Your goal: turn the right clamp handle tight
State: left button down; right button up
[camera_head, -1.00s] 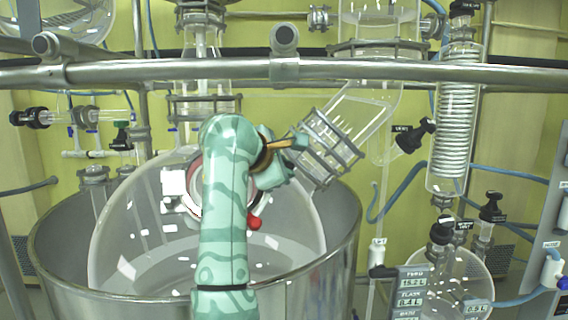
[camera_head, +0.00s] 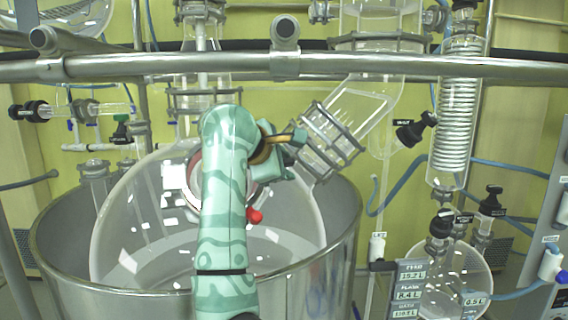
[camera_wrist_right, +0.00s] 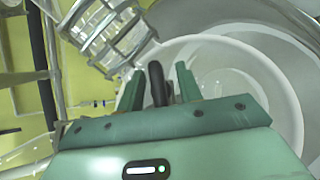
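My right gripper (camera_head: 294,155) is in the middle of the head view, in front of the big round glass vessel, beside the lower end of a slanted glass neck with a metal clamp (camera_head: 328,142). In the right wrist view the two green fingers of the gripper (camera_wrist_right: 158,88) stand apart. A black handle (camera_wrist_right: 157,84) stands upright between them, with a gap on each side. The clamped neck also shows at the top left of the wrist view (camera_wrist_right: 108,32). In the head view the arm and gripper hide much of the handle region. My left gripper is not in view.
A red knob (camera_head: 254,216) shows just below the gripper. A steel rail (camera_head: 420,66) runs across above the arm. The glass vessel (camera_head: 130,235) sits in a steel tub (camera_head: 344,225). A coiled condenser (camera_head: 455,120) and a small flask (camera_head: 465,275) stand at right.

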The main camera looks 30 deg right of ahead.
jog(key=shift+r, duration=0.15)
jog(key=shift+s+a+r, duration=0.2)
jog(key=shift+s+a, duration=0.05)
jog(key=shift+a, duration=0.1)
jog(key=v, duration=1.5)
jog(key=shift+a, duration=0.15)
